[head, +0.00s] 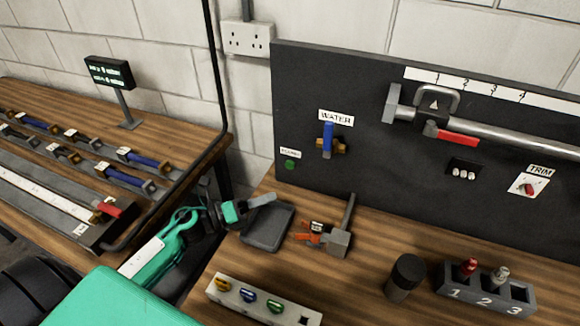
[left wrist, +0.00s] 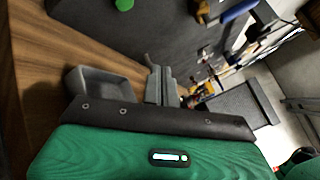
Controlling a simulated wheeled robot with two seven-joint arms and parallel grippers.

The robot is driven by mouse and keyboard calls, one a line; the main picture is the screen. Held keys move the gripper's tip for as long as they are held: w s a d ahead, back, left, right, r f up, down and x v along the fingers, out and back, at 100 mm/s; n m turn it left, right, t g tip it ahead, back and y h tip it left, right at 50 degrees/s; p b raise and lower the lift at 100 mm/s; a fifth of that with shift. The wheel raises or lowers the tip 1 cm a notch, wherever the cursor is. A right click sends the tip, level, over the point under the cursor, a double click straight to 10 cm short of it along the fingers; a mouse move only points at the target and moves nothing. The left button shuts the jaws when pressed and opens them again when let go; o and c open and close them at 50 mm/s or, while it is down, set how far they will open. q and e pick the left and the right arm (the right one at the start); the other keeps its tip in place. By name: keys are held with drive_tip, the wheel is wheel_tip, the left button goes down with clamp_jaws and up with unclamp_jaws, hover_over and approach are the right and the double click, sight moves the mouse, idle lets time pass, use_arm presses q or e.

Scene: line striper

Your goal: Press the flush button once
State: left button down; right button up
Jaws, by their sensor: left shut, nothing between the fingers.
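The green flush button (head: 289,164) sits low on the left part of the dark upright panel (head: 375,160), under a small white label. It also shows at the top edge of the left wrist view (left wrist: 124,4). My left gripper (head: 272,198) is shut and empty, above the grey tray and below and left of the button, apart from it. Its grey fingers (left wrist: 160,85) are together in the left wrist view. My right gripper is not in view.
A blue-handled water valve (head: 327,140) is right of the button. The grey tray (head: 266,228) and an orange-handled tool (head: 325,236) lie on the bench. A dark cylinder (head: 404,277) and a numbered block (head: 484,290) stand right. A black post (head: 214,70) rises left of the panel.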

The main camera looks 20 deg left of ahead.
sight(290, 165)
use_arm(q)
drive_tip(key=w, duration=0.3)
drive_tip(key=w+b, duration=0.1)
drive_tip(key=w, duration=0.3)
drive_tip(key=shift+w+a, duration=0.2)
drive_tip(key=shift+w, duration=0.7)
idle(0.6)
drive_tip(key=shift+w, duration=0.15)
idle(0.7)
drive_tip(key=shift+w, duration=0.3)
drive_tip(key=shift+w+a+b, duration=0.1)
drive_tip(key=shift+w+b, duration=0.25)
drive_tip(key=shift+w, duration=0.05)
idle(0.7)
idle(0.3)
drive_tip(key=shift+s, duration=0.85)
